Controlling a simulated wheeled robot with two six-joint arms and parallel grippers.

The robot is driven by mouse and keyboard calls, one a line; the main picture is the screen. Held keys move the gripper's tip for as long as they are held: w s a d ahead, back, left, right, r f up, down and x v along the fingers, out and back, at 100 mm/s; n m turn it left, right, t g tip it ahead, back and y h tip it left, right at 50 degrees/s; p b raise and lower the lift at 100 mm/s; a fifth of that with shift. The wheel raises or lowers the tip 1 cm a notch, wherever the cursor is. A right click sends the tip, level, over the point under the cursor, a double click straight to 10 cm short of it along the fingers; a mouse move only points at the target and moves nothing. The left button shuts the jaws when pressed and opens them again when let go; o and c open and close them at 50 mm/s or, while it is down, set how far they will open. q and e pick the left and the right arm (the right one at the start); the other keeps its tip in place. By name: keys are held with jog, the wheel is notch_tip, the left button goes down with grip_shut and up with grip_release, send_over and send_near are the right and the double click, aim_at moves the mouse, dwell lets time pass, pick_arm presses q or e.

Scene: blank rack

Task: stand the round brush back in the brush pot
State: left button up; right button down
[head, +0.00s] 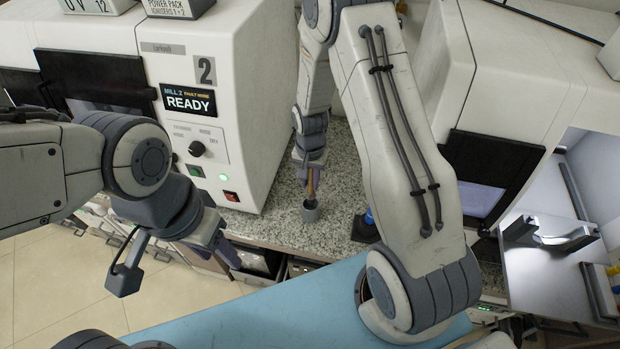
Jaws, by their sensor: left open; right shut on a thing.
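My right gripper (312,166) reaches down over the speckled counter and is shut on the round brush (314,183). A short brown length of the brush shows below the fingers; its upper part is hidden by the gripper. The small grey brush pot (310,210) stands upright on the counter directly below. The brush's lower end meets the pot's mouth in this view; I cannot tell how deep it sits inside. My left gripper (222,248) is open and empty, at the left, in front of the counter edge and apart from the pot.
The white mill marked 2 (215,150) stands left of the pot. A dark-based object with a blue part (368,217) stands right of it, partly hidden by my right arm. Another white machine (500,90) is at the right. Speckled counter (345,165) is clear behind the pot.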

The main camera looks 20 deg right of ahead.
aim_at(310, 189)
jog(key=shift+f+b, duration=1.4)
jog(key=shift+f, duration=0.75)
jog(key=c, duration=0.6)
grip_release()
jog(key=shift+c, duration=0.2)
jog(key=shift+r, duration=0.1)
notch_tip(310, 189, up, 10)
jog(key=shift+r+b, duration=0.15)
jog(key=shift+b, duration=0.8)
